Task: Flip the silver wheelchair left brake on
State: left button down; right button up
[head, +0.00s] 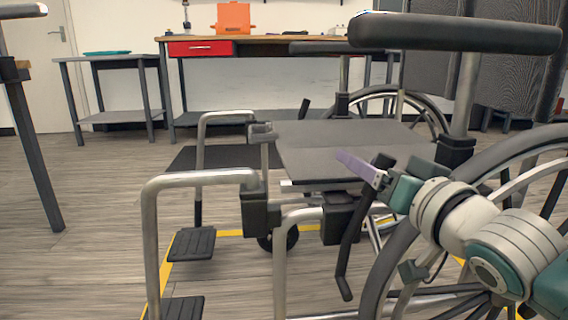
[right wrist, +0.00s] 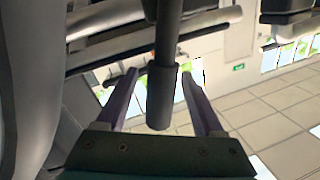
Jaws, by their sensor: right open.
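The silver wheelchair (head: 153,235) fills the head view, its footrests to the left and its large wheels to the right. Its near-side brake lever (head: 353,232) is a dark bar beside the seat and the near wheel. My right gripper (head: 345,158) has purple fingers and is at the lever's upper end. In the right wrist view the lever's thick dark grip (right wrist: 161,98) lies between the two open fingers, with gaps visible on both sides. The gripper (right wrist: 158,95) is not closed on it. My left gripper is out of view.
The near armrest (head: 460,33) is above my right arm, and the near wheel (head: 400,245) is close beside it. A workbench (head: 290,40) with a red drawer (head: 200,48) and a grey side table (head: 105,57) stand behind. Open floor lies to the left.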

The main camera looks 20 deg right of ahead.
grip_shut()
dwell(0.4)
dwell(0.9)
